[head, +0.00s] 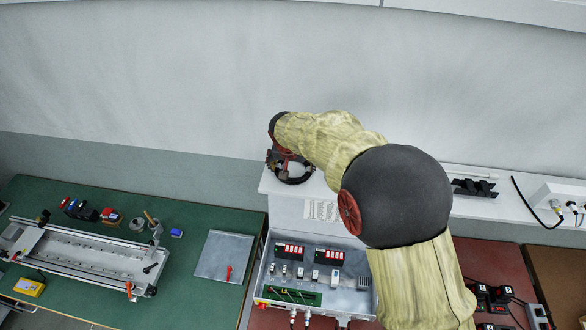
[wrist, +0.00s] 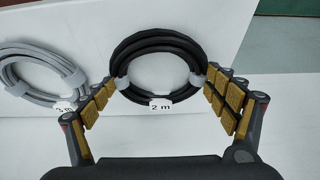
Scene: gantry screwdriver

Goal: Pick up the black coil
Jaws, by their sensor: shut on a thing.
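The black coil (wrist: 150,46) is a ring of black cable with light ties and a "2 m" label at its near side. My gripper (wrist: 160,84) has its yellow-padded fingers on opposite sides of the coil, touching its outer edges and shut on it. In the head view, my gripper (head: 287,163) is over the white shelf, with the dark ring of the coil (head: 297,181) just under it. Whether the coil rests on the shelf or is lifted is hard to tell.
A grey coil (wrist: 38,68) with a "3 m" label lies close to the left finger. The white shelf (head: 325,211) stands above a control box (head: 318,270). A green bench (head: 185,262) with a rail fixture is at left. Black holders (head: 474,187) sit further right on the shelf.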

